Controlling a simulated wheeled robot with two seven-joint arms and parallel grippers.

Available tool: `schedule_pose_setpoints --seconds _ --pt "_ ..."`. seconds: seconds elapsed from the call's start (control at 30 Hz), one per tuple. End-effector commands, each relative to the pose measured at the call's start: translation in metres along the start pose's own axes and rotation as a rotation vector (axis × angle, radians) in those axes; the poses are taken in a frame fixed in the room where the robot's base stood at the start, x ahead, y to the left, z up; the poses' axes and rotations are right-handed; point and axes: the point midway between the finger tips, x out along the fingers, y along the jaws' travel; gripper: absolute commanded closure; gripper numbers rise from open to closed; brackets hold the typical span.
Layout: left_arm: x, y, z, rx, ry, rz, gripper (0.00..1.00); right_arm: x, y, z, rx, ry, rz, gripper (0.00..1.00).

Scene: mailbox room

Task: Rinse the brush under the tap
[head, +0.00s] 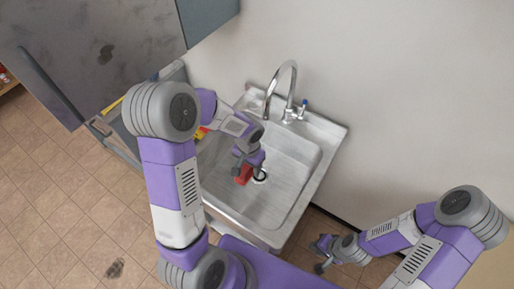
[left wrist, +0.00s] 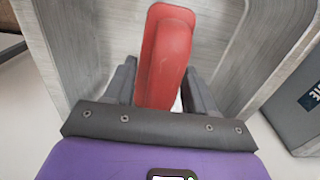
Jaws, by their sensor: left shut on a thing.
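The red brush (head: 243,176) is held low in the basin of the metal sink (head: 218,193), close to the drain. My left gripper (head: 247,166) is shut on it. In the left wrist view the brush (left wrist: 166,55) shows as a red, rounded part between the two dark fingers; its bristles are not visible. The curved chrome tap (head: 290,78) stands at the back of the sink, with a small blue-marked lever beside it. No water is visible from it. My right gripper (head: 322,255) is empty and looks open, outside the sink at the lower right.
A grey cabinet (head: 90,55) fills the upper left. A plain wall (head: 400,90) stands behind and to the right of the sink. The tiled floor (head: 55,190) is bare at the left apart from a dark stain.

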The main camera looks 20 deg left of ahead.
Motion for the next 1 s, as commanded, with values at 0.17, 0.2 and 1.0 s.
schedule_pose_setpoints --seconds 0.17,0.2,1.0 --pt "0.0 0.0 0.0 0.0 0.0 0.0 0.79 0.0 0.0 0.0 0.0 0.0 0.0 0.77" --pt "0.0 0.0 0.0 0.0 0.0 0.0 0.79 0.0 0.0 0.0 0.0 0.0 0.0 0.77" --pt "-0.033 0.005 0.038 0.001 0.002 0.0 0.79 -0.013 -0.005 0.001 0.0 0.0 0.0 0.77"
